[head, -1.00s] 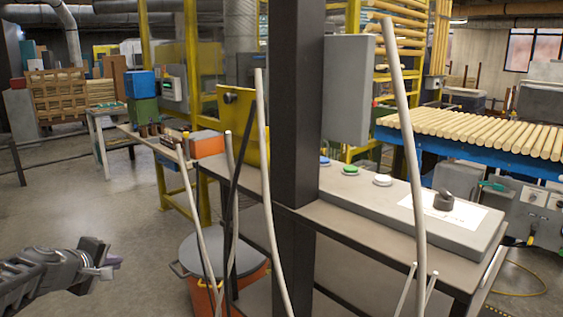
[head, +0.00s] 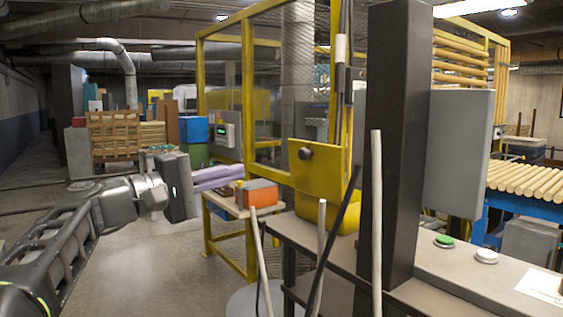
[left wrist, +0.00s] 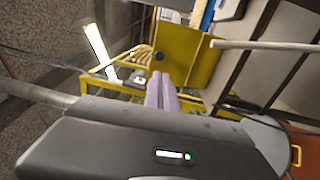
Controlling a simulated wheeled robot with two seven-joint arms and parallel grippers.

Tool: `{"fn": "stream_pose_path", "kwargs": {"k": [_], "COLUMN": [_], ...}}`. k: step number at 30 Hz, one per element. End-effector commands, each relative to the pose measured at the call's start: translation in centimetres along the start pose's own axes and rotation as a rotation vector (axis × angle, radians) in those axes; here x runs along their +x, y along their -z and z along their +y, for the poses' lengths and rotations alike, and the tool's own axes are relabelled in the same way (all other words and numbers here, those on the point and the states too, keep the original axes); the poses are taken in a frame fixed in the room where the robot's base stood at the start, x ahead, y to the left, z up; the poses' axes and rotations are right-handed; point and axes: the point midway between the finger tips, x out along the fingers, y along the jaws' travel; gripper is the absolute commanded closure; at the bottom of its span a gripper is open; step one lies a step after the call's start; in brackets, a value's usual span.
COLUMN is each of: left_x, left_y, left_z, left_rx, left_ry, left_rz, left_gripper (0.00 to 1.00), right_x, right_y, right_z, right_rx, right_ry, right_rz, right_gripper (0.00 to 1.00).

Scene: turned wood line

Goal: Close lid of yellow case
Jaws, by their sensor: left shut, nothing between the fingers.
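The yellow case (head: 343,219) stands on the grey bench, left of the dark post. Its lid (head: 325,178) is raised, standing up above the case, with a dark round knob near its upper left. My left gripper (head: 240,172) comes in from the left, its pale purple fingers shut and empty. In the picture the fingertips lie left of the lid, with a gap between them. In the left wrist view the shut fingers (left wrist: 161,80) point at the yellow lid (left wrist: 190,50), whose knob shows beside them. The inside of the case is hidden. My right gripper is out of view.
A dark post (head: 392,150) and a grey box (head: 458,150) stand right of the case. Thin pale rods (head: 376,220) rise in front of the bench. A small orange box (head: 258,192) sits on a low table behind my fingers. Yellow fence frames stand behind.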

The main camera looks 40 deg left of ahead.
Motion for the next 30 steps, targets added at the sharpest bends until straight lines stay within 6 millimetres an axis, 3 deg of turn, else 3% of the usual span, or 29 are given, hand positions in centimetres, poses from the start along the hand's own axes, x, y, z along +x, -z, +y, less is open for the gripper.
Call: {"fn": "stream_pose_path", "kwargs": {"k": [8, 21, 30], "left_x": [2.1, 10.6, 13.8], "left_y": [0.0, 0.0, 0.1], "left_z": [0.1, 0.2, 0.0], "left_rx": [-0.001, -0.003, -0.001], "left_ry": [0.002, 0.002, 0.001], "left_rz": [-0.002, -0.001, 0.002], "left_gripper": [1.00, 1.00, 1.00], "right_x": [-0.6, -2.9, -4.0], "right_y": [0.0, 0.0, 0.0], "right_z": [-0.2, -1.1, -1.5], "right_rx": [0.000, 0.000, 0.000], "right_ry": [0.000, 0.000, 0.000], "right_rz": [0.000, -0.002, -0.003], "right_gripper": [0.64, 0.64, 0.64]}}
